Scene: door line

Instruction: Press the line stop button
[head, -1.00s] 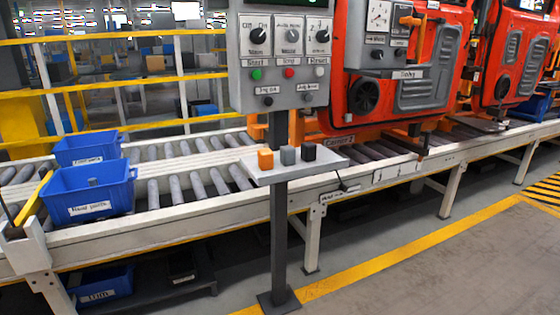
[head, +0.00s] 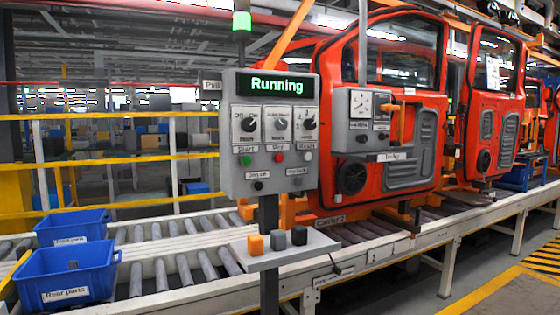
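The control panel (head: 232,176) is a grey box on a dark post, left of centre in the head view. Its screen (head: 276,86) reads "Running" in green. Below it are three dark rotary knobs, then a row with a green button (head: 245,160), the red stop button (head: 279,157) in the middle, and a pale button (head: 308,156) at the right. A green lamp (head: 242,20) is lit above the panel. Neither of my grippers is in view.
A small shelf (head: 270,262) on the post carries an orange, a grey and a black cube. Behind it runs a roller conveyor with blue bins (head: 85,284) at left and red car doors (head: 400,100) at right. Open floor (head: 520,298) lies at the lower right.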

